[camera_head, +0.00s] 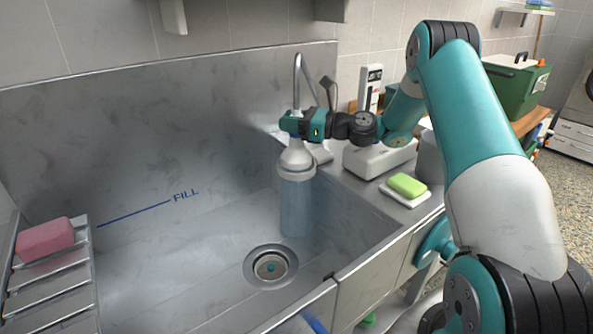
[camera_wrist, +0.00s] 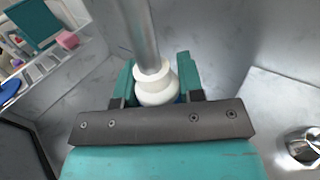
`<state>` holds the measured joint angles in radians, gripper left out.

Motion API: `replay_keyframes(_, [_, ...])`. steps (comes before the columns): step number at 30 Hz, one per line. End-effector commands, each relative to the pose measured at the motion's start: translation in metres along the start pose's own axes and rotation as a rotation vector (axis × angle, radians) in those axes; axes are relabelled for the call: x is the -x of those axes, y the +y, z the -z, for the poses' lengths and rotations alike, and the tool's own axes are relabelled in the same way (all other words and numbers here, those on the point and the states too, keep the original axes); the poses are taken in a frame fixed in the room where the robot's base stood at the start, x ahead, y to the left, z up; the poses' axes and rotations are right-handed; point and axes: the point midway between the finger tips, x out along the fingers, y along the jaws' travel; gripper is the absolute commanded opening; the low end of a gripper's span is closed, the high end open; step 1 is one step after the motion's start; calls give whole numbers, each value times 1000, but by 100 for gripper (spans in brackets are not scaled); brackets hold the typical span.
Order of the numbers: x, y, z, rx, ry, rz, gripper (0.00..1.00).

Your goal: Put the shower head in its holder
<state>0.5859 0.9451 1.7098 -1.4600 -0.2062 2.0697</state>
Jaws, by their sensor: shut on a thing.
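My gripper (camera_head: 305,124) is shut on the white shower head (camera_head: 296,155) over the right part of the steel sink. The head hangs upright, its wide end down. A curved metal hose (camera_head: 298,75) rises from it. A pale blue see-through column (camera_head: 297,205) reaches down from the head; I cannot tell whether it is water. In the wrist view the white neck (camera_wrist: 156,88) sits between my teal fingers, with the hose above. A small dark bracket (camera_head: 328,84) shows behind my gripper; I cannot tell whether it is the holder.
The sink (camera_head: 150,255) has a drain (camera_head: 271,267) and a blue FILL line. A pink block (camera_head: 45,239) lies on a slatted rack at the left. Green soap (camera_head: 407,185) on a white dish and a pale box (camera_head: 378,160) stand on the right ledge.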

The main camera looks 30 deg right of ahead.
Motion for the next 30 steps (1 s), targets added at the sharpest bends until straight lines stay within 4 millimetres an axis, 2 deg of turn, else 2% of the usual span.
replay_keyframes(18, [0, 0, 12, 1, -1, 0, 1])
replay_keyframes(30, [0, 0, 12, 1, -1, 0, 1])
